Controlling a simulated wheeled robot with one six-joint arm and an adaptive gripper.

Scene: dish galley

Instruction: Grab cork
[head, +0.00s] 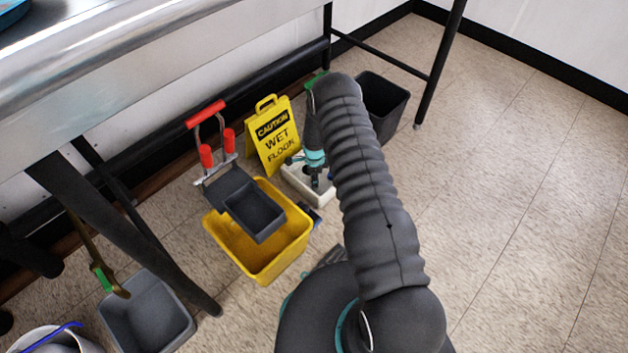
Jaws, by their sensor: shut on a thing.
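My gripper (317,181) points down at a shallow white tray (322,198) on the floor, to the right of the yellow bucket. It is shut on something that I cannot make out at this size. My arm hides part of the tray and its right side. I cannot make out a cork anywhere in the head view.
A yellow mop bucket (264,268) with a red-handled wringer and a yellow wet floor sign (272,135) stand close on the left. A black bin (385,105) is behind my arm. A steel table (130,75) overhangs the left. Floor at right is clear.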

